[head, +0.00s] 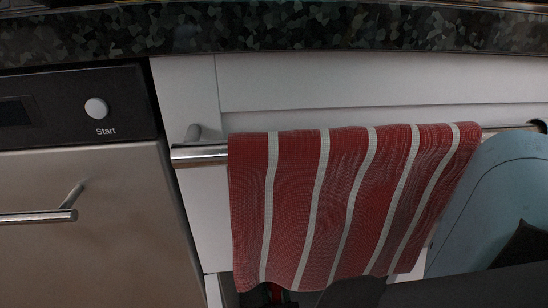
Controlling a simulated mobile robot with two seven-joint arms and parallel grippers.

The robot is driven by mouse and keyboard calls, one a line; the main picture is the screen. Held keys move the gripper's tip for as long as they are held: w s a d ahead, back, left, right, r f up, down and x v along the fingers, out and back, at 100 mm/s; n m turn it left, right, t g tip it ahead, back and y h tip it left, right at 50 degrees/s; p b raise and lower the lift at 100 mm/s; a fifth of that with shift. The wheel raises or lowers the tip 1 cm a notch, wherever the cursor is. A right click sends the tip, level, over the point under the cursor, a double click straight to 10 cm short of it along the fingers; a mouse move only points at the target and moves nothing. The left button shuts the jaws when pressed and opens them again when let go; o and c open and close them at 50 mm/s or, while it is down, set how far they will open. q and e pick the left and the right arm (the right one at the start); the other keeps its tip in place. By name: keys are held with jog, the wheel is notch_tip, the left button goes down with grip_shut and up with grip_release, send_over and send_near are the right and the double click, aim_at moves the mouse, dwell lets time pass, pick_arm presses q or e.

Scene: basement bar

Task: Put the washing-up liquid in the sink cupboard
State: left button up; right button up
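The washing-up liquid is not visible in the head view. A white cupboard front (190,92) stands below the dark speckled worktop; I cannot tell for sure whether it is the sink cupboard. A metal bar (200,154) runs across it, and a red towel with pale stripes (340,200) hangs over the bar, hiding much of the front. Below the towel is a dark area, with a small red and dark object (277,294) partly showing at the bottom edge. Neither of my grippers shows in this view.
A steel appliance (90,240) with a "Start" button and a bar handle (40,216) stands at the left. The speckled worktop edge (300,28) runs across the top. A large pale blue rounded shape fills the right edge and covers part of the cupboard front.

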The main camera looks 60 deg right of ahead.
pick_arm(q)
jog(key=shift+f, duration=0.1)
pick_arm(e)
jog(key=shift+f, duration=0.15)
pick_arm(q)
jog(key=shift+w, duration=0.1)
pick_arm(e)
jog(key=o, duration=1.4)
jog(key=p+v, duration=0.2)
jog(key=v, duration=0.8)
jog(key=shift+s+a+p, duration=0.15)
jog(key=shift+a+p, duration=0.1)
jog(key=shift+p, duration=0.05)
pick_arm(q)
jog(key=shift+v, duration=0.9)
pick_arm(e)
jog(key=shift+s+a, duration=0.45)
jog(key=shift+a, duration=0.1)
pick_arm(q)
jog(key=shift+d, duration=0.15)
